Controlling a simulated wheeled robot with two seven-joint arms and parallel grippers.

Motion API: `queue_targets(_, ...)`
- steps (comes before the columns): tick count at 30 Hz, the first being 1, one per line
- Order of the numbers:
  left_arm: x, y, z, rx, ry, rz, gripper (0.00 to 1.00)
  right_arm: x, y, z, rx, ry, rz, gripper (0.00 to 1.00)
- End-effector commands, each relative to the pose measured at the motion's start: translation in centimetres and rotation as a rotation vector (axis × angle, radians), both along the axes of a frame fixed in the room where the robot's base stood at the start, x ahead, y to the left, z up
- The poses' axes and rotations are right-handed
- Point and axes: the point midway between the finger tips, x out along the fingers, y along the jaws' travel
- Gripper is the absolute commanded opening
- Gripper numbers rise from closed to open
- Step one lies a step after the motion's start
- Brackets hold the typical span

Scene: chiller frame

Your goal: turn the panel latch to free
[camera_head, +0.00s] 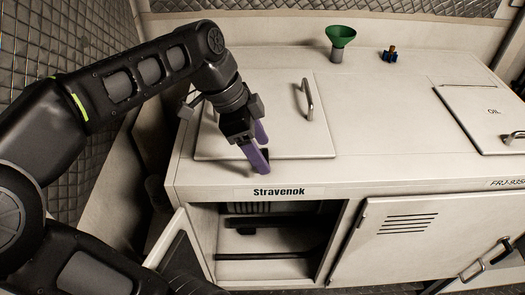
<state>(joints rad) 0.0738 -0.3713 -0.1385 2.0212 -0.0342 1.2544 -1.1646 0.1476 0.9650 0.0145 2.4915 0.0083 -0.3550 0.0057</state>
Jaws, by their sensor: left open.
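I cannot tell for certain which fitting is the panel latch. The pale top panel (285,135) lies shut at the left of the cabinet top and has an upright metal handle (308,98) at its right. My left gripper (261,148), with purple fingers, is open and empty over the front part of this panel, left of the handle and apart from it. The gripper and wrist hide part of the panel's left and middle. My right gripper is not in view.
A green funnel (340,37) and a small blue and brass fitting (389,54) stand at the back. An OIL lid (485,105) is at the right. The front left door (180,245) stands open, showing dark pipes (265,256). The front right door (385,245) is shut.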

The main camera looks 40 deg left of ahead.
Motion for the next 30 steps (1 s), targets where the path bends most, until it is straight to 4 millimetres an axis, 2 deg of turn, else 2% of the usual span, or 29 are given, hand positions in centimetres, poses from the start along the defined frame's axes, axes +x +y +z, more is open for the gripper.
queue_targets(5, 0.27, -0.4, -1.2, 0.0, 0.0, 0.0, 0.65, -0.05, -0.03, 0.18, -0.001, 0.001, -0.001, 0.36)
queue_targets(13, 0.31, -0.43, -1.32, 0.0, -0.001, 0.0, 0.65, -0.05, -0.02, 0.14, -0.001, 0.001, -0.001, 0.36)
queue_targets(30, 0.32, -0.42, -1.28, 0.0, -0.001, 0.0, 0.18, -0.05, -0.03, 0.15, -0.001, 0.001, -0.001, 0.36)
